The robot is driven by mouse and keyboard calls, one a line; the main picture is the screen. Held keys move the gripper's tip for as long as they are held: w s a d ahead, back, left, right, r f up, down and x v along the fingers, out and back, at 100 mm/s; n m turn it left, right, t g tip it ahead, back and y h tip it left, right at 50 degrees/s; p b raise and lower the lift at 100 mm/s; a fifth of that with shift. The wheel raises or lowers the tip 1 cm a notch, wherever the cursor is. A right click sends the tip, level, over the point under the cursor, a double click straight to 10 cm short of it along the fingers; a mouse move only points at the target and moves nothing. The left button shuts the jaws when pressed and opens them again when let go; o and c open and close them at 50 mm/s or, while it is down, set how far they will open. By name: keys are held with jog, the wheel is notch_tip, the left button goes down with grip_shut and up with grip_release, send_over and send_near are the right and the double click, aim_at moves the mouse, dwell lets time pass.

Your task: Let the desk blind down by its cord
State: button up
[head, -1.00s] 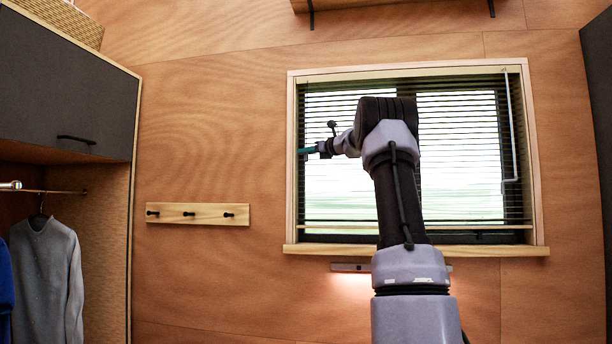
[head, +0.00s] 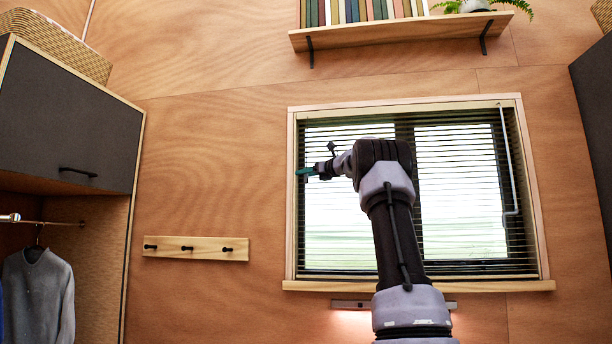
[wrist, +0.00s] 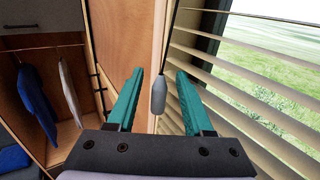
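The desk blind (head: 455,190) hangs over the window, its slats spread down to close above the sill. Its slats also show at the right of the wrist view (wrist: 225,90). My gripper (head: 305,172) is at the window's left edge. In the wrist view my gripper (wrist: 159,73) is open, with two teal fingers apart. The blind's cord (wrist: 174,45) hangs down to a grey tassel (wrist: 158,95), seen between the fingers with a gap on each side. In the head view the cord is too small to make out.
A wand (head: 510,165) hangs at the blind's right side. A shelf (head: 400,33) with books is above the window. A peg rail (head: 195,248) is on the wall to the left, beside a wardrobe (head: 70,120) with hanging clothes.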

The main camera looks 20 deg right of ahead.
jog(key=v, duration=1)
jog(key=shift+s+d, duration=0.15)
jog(key=shift+s, duration=0.2)
